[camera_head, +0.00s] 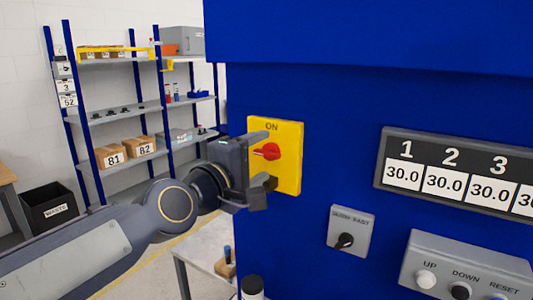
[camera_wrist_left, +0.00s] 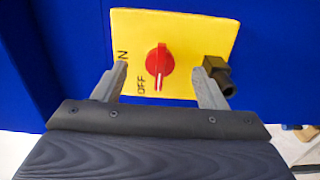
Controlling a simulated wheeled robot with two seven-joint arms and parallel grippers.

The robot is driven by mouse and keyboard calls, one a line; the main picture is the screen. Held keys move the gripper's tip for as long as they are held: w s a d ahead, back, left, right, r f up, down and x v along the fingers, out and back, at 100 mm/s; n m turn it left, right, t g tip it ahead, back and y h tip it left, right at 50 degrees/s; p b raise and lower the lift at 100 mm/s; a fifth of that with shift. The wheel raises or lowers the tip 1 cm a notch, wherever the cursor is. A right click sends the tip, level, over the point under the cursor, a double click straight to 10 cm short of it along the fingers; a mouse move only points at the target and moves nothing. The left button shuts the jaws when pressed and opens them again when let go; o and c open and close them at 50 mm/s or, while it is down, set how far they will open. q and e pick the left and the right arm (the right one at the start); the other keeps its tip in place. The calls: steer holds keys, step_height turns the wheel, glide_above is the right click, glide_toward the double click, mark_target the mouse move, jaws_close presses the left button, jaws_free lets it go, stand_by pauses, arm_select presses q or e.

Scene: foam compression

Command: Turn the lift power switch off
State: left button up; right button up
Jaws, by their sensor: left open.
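The lift power switch is a red rotary knob (camera_head: 268,151) on a yellow plate (camera_head: 289,134) fixed to the blue cabinet. ON is printed at the plate's top. In the left wrist view the knob (camera_wrist_left: 160,64) sits between my fingers, and OFF shows beside one end of its handle. The handle lies level in the head view, along the line to OFF. My left gripper (camera_head: 263,160) is open at the plate, one finger above the knob and one below, with a gap on each side. Finger depth against the plate is hard to tell. My right gripper is not in view.
A dark fitting (camera_wrist_left: 217,73) sits at the plate's edge by one finger. A grey selector switch (camera_head: 351,228), a push-button box (camera_head: 465,265) and a number display (camera_head: 455,175) are to the right. Shelves (camera_head: 115,110) and a black bin (camera_head: 49,209) stand behind left.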

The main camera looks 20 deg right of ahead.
arm_select(q)
steer(key=b+v, duration=0.2)
steer(key=v, duration=0.5)
stand_by(0.6)
steer(key=shift+a, duration=0.1)
